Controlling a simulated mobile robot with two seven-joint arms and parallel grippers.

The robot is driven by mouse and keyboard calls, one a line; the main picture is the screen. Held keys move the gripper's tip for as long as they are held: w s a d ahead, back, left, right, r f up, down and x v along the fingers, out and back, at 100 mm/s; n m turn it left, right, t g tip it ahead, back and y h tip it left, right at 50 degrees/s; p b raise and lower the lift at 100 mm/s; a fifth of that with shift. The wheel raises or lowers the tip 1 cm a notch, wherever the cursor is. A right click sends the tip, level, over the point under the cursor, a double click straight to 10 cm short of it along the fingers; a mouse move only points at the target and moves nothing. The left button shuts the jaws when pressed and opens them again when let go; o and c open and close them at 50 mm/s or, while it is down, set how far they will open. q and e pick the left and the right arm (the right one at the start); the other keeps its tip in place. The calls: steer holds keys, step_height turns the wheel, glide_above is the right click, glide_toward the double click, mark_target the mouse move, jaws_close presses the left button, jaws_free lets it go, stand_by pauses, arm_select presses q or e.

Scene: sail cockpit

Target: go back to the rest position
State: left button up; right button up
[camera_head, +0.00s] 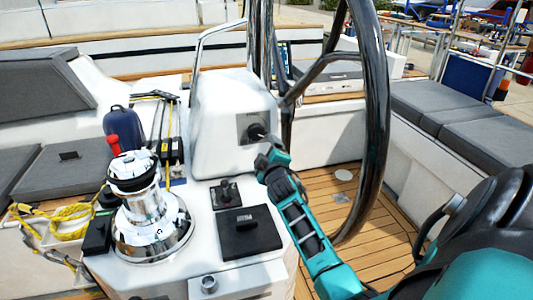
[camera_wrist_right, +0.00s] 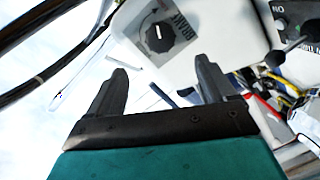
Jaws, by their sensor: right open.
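My right gripper (camera_head: 268,152) is in the middle of the head view, at the end of my teal arm, just below a dark round knob (camera_head: 256,131) on the white pedestal (camera_head: 222,105). In the right wrist view, the gripper (camera_wrist_right: 163,80) has its two dark fingers apart with nothing between them. The knob (camera_wrist_right: 158,36) sits beyond the fingertips on a grey plate lettered "BRAKE", and a gap shows between it and the fingers. My left gripper is in neither view.
A large dark steering wheel (camera_head: 377,110) stands close to the right of my right arm. A chrome winch (camera_head: 148,212), a black square hatch (camera_head: 246,231) and a small lever switch (camera_head: 226,194) are on the white console. Yellow rope (camera_head: 70,215) lies at left. Wooden deck (camera_head: 400,225) is clear at right.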

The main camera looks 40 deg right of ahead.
steer(key=shift+f, duration=0.1)
stand_by(0.3)
steer(key=s+a+f+y, duration=0.2)
steer(key=s+a+f, duration=0.1)
steer(key=a+f, duration=0.1)
steer(key=s+a+f+y, duration=0.2)
steer(key=s+a+f, duration=0.1)
steer(key=a, duration=0.4)
steer(key=s+a+f+y, duration=0.2)
steer(key=s+a+f, duration=0.2)
steer(key=a+f, duration=0.1)
steer(key=shift+s+a+g, duration=0.1)
steer(key=shift+a+g, duration=0.05)
steer(key=shift+g, duration=0.15)
steer(key=s+a+f+m+g+y, duration=0.1)
steer(key=s+a+f+y, duration=0.1)
steer(key=s+a, duration=0.5)
steer(key=s+a+f+m+g+y, duration=0.1)
steer(key=s+a+f+m+y, duration=0.1)
steer(key=s+a, duration=0.4)
steer(key=shift+s+a+f+g+y, duration=0.3)
steer(key=shift+s+a+f+y, duration=0.1)
steer(key=shift+a, duration=0.2)
